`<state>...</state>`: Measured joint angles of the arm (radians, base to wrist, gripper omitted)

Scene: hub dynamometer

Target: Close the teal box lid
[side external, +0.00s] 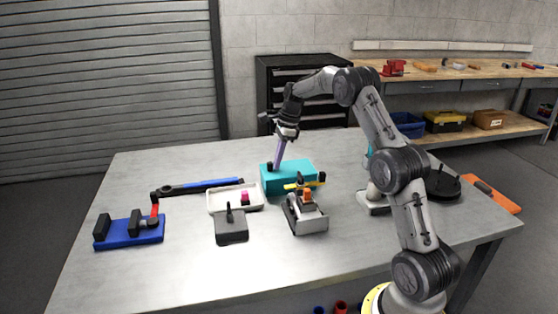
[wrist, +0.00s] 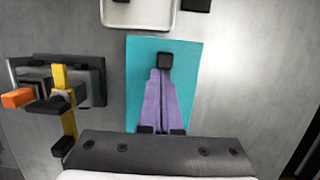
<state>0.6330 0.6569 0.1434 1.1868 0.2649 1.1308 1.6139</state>
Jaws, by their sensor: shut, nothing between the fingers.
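The teal box (side external: 290,182) stands near the middle of the table. Its teal top lies flat and looks level in the side view, with no raised lid visible. My gripper (side external: 270,167) points down at the box's left end with its purple fingers together and nothing between them. In the wrist view, the black fingertips (wrist: 164,60) are over the teal lid (wrist: 190,65), near one end. They look to be touching or just above it; I cannot tell which. The fingers hide the middle of the lid.
A yellow-handled clamp fixture (side external: 305,213) stands close in front of the box. A white tray (side external: 222,208) lies to its left. A blue torque wrench (side external: 205,185) and a blue fixture (side external: 130,231) are further left. A black disc (side external: 442,186) lies at the right.

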